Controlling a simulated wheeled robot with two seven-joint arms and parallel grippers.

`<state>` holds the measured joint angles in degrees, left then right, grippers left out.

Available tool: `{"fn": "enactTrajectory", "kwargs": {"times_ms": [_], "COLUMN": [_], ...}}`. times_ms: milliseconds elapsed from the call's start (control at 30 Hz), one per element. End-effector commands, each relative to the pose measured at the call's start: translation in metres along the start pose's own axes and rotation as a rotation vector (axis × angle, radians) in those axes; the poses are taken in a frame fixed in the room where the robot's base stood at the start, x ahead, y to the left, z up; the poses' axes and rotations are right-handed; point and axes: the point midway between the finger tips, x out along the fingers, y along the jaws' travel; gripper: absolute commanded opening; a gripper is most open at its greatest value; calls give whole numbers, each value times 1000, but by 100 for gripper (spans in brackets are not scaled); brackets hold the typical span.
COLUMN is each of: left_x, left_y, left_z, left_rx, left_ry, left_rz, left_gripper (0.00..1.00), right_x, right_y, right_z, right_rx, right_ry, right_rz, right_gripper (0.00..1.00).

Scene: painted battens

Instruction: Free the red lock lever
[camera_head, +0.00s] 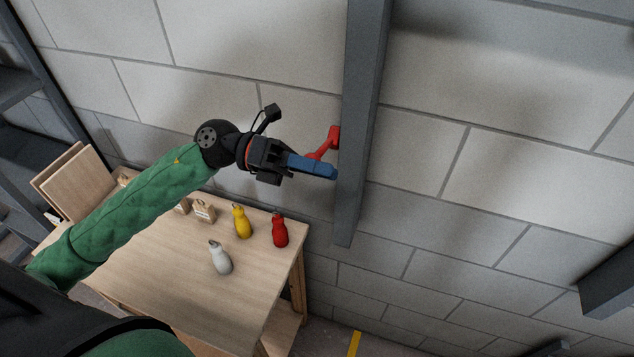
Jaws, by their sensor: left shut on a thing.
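The red lock lever (328,143) sits at the left side of a grey upright post (363,110). Its upper end is against the post and its arm slants down-left, behind or against a blue batten (314,166). The short blue batten points right, with its right end close to the post; I cannot tell whether they touch. My left gripper (284,162) is shut on the batten's left end, left of and slightly below the lever. Its fingers partly hide that end. My right gripper is not in view.
A wooden table (215,300) below holds a yellow bottle (242,222), a red bottle (280,231), a white bottle (220,258) and small wooden tags (204,211). A block wall (500,180) stands behind. Dark beams edge the left and lower right.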

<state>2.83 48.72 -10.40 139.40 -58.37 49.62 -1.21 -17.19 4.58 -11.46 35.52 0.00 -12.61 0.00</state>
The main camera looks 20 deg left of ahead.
Motion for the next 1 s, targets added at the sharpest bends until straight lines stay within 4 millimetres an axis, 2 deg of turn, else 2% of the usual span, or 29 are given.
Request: {"fn": "enactTrajectory", "kwargs": {"times_ms": [200,500,700,1000], "left_x": [-1,-1,-1,-1], "left_y": [-14,-24,-25,-25], "left_z": [26,56,71,81], "left_rx": [-197,-437,-554,-642], "left_ry": [0,-2,-3,-2], "left_rz": [4,3,3,2], "left_gripper": [0,0,0,0], "right_x": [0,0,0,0], "right_y": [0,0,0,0], "right_z": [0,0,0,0], "right_rx": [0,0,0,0], "right_ry": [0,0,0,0], "right_rz": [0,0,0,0], "right_gripper": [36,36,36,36]}}
